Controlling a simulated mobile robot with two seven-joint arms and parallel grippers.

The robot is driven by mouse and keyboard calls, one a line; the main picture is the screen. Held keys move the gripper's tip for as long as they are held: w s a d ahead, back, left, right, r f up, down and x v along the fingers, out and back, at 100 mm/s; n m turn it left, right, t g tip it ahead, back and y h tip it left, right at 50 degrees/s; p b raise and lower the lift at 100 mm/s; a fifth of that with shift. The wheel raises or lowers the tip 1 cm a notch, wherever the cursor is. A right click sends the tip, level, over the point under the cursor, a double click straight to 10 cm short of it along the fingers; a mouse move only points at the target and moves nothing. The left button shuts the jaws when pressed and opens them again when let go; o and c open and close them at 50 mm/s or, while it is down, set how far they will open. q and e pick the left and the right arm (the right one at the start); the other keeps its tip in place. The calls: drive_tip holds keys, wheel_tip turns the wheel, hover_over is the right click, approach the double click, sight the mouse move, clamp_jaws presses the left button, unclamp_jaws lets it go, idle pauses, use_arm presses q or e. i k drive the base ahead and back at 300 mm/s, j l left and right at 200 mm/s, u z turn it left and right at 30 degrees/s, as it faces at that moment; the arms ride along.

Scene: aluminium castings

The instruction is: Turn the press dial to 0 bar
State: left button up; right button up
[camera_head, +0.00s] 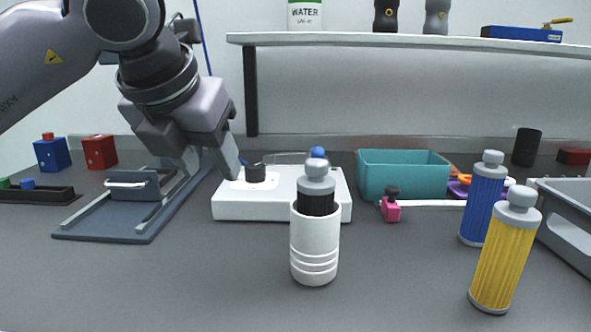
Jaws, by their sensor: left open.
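A flat white unit (283,207) stands at the middle of the worktop. A dark round knob (255,173) sits on its top left; this looks like the dial. Its setting and any scale cannot be read. A blue ball-shaped part (318,152) shows at the unit's back right, partly behind the bottle. My left gripper (211,168) is open and empty, pointing down just left of the knob and apart from it. My right gripper is out of view.
A white cylinder with a grey-capped dark bottle (317,200) stands before the unit. Blue (483,203) and yellow (505,258) cylinders stand right. A grey-blue stand (115,222) is left, a teal bin (403,174) behind. A shelf (400,41) hangs above. The front left worktop is clear.

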sight(254, 172)
drive_tip(key=k+j, duration=0.2)
drive_tip(key=j, duration=0.15)
drive_tip(key=k+j, duration=0.4)
drive_tip(key=j, duration=0.25)
